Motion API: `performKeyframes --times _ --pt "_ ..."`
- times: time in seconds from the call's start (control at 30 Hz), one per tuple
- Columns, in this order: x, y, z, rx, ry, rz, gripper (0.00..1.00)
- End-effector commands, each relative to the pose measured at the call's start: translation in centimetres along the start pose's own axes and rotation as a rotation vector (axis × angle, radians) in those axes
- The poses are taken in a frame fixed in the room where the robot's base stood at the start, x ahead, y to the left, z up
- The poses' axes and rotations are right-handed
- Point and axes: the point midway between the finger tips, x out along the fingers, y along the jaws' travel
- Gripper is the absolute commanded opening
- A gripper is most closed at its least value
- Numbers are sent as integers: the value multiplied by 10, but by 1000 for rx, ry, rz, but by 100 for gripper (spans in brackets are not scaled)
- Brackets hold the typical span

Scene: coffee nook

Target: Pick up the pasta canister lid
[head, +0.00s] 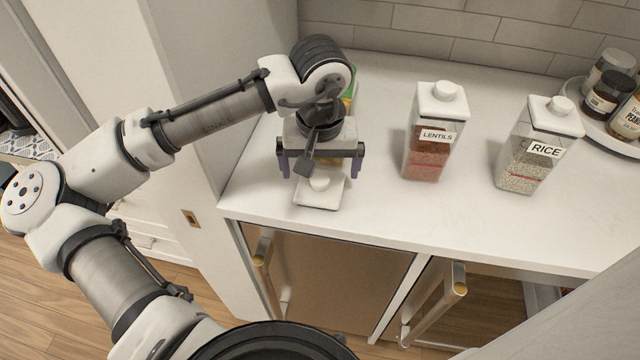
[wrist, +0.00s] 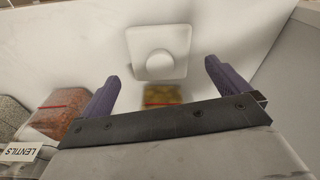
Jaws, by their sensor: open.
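The white square lid (head: 318,190) with a round knob lies on the counter near its front edge. In the wrist view the lid (wrist: 159,52) is just ahead of the fingers, with its knob facing me. My gripper (head: 320,172) is above the counter, just behind and above the lid in the head view. Its two purple fingers (wrist: 172,84) are open and spread wide, with nothing between them. A container with yellowish contents (wrist: 162,94) shows partly behind the gripper's dark bar; its label is hidden. In the head view my wrist covers most of it.
A lidded lentils canister (head: 430,135) and a lidded rice canister (head: 540,145) stand to the right. A round tray (head: 592,117) with jars is at the far right. A cabinet side panel rises at the left. The counter (head: 385,210) in front of the canisters is clear.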

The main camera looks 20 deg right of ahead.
Motion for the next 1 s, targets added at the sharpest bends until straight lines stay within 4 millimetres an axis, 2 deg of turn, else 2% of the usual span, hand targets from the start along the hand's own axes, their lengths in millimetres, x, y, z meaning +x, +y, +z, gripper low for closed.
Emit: performKeyframes --times 0.3,0.57,0.87,1.0 --pt "39 0 2 0 -1 -1 100" --pt "42 0 2 0 0 0 100" --pt "42 0 2 1 0 0 62" --pt "42 0 2 0 0 0 61"
